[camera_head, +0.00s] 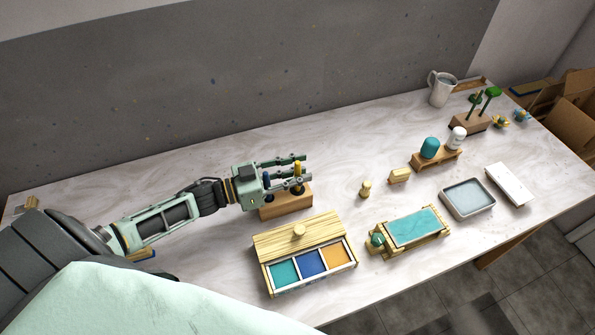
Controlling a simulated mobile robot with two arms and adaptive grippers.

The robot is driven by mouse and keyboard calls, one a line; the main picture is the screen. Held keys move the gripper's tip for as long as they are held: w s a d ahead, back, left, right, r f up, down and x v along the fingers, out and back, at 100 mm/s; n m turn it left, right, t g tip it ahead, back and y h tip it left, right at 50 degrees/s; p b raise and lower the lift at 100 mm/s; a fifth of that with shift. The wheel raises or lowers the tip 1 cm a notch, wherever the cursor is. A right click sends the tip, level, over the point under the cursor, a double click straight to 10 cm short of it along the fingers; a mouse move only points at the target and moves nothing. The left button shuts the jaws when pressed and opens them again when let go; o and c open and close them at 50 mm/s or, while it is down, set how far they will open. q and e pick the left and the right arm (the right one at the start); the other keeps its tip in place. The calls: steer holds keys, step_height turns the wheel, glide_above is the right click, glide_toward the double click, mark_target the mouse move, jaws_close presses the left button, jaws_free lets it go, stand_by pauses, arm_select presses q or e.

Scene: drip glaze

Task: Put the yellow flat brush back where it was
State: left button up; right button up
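The yellow flat brush (298,170) stands upright at the right part of a wooden brush block (285,208), with its lower end hidden in or behind the block's top. A blue-handled brush (267,180) stands at the block's left part, partly covered by my gripper. My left gripper (304,171) reaches in from the left over the block. Its two fingers are spread, one on the far side and one on the near side of the yellow handle, with a visible gap between them. Whether either finger touches the handle is unclear. My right gripper is not in view.
A glaze box (298,232) with teal, blue and orange compartments stands in front of the block. A teal-topped wooden frame (414,227), a grey tray (467,198), a white slab (509,184) and a bottle rack (436,160) lie to the right. The marble tabletop behind the block is clear.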

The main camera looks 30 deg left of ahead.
arm_select(q)
steer(key=shift+o, duration=0.2)
steer(key=shift+s+a, duration=0.1)
steer(key=b+v, duration=0.2)
steer(key=v, duration=0.8)
steer(key=shift+v, duration=0.85)
steer(key=shift+r, duration=0.1)
stand_by(0.7)
